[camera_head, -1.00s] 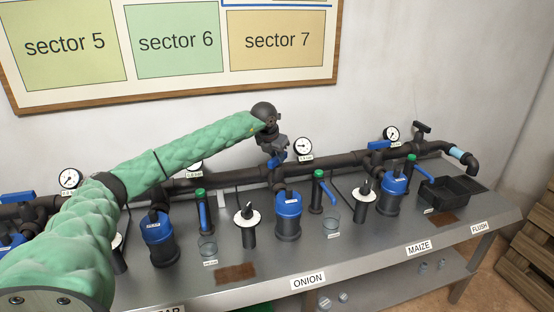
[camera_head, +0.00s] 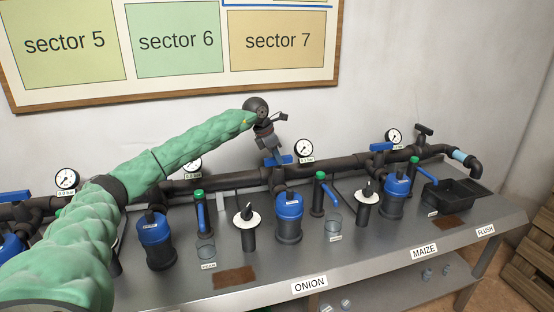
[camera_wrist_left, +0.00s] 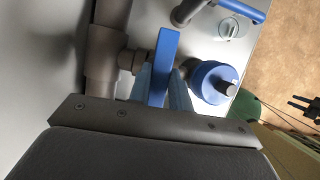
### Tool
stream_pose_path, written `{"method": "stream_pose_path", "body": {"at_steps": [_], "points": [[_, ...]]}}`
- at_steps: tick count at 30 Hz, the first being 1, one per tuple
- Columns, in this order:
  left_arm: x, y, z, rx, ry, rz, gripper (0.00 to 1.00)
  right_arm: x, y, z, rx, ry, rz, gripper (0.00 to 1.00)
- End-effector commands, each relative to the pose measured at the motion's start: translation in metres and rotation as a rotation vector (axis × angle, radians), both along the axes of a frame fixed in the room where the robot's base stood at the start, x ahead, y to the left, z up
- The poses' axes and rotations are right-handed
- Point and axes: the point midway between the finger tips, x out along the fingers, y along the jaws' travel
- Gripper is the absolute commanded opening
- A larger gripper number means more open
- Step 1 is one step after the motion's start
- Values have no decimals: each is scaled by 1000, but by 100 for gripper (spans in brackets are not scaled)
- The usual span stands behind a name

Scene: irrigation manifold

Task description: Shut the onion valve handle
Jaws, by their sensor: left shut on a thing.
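The onion valve handle (camera_head: 281,161) is a blue lever on the onion branch, above and behind the blue-capped onion filter (camera_head: 289,205). It lies roughly along the main pipe, across its short branch. In the left wrist view the blue handle (camera_wrist_left: 164,60) stands between my two pale blue fingers. My left gripper (camera_head: 272,154) reaches down from above and is shut on the handle; its fingertips are partly hidden in the head view. The filter's blue cap (camera_wrist_left: 212,82) shows just right of the fingers in the wrist view. My right gripper is in neither view.
The dark main pipe (camera_head: 330,165) runs along the back of the grey bench (camera_head: 375,255). A pressure gauge (camera_head: 304,148) stands close to the right of my gripper. The maize handle (camera_head: 383,147) is farther right. A white-disc dial (camera_head: 244,217) stands left of the onion filter.

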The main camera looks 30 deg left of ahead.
Motion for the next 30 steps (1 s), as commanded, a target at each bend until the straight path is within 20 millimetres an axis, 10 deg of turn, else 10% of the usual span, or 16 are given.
{"method": "stream_pose_path", "body": {"at_steps": [20,21,24,30], "points": [[0,1,1,1,-2,-62,0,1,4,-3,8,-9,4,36],[1,2,2,1,-2,-62,24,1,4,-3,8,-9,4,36],[0,1,1,1,-1,-62,42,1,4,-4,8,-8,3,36],[0,1,1,1,-1,-62,42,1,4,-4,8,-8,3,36]]}}
